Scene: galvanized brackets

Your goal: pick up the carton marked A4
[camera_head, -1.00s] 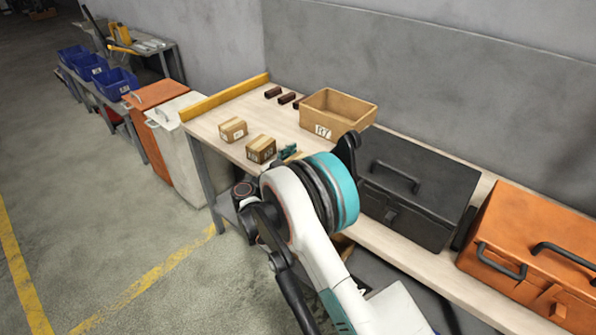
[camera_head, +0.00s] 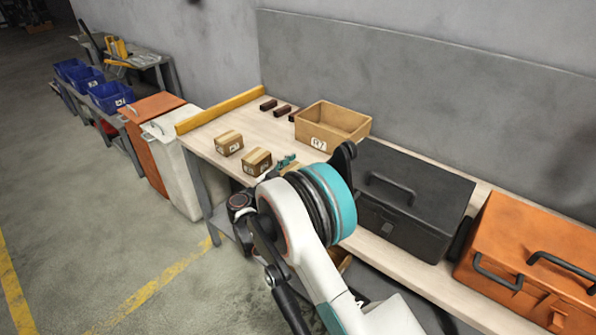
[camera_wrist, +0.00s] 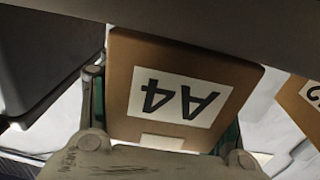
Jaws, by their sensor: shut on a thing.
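The carton marked A4 (camera_wrist: 180,92) is a brown box with a white label, upside down in the wrist view. It sits between the two fingers of my gripper (camera_wrist: 165,118), which is shut on it, with a teal-edged finger at each side. In the head view my gripper (camera_head: 287,162) is over the near part of the bench, mostly behind my arm. Only a small tan patch of the held carton shows there. I cannot tell whether it touches the bench top.
Two other cartons (camera_head: 256,161) (camera_head: 229,143) stand on the bench (camera_head: 208,148) left of my gripper. An open wooden bin (camera_head: 346,133) and several dark brown pieces (camera_head: 268,105) are behind. A black toolbox (camera_head: 410,205) and an orange one (camera_head: 535,250) stand to the right.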

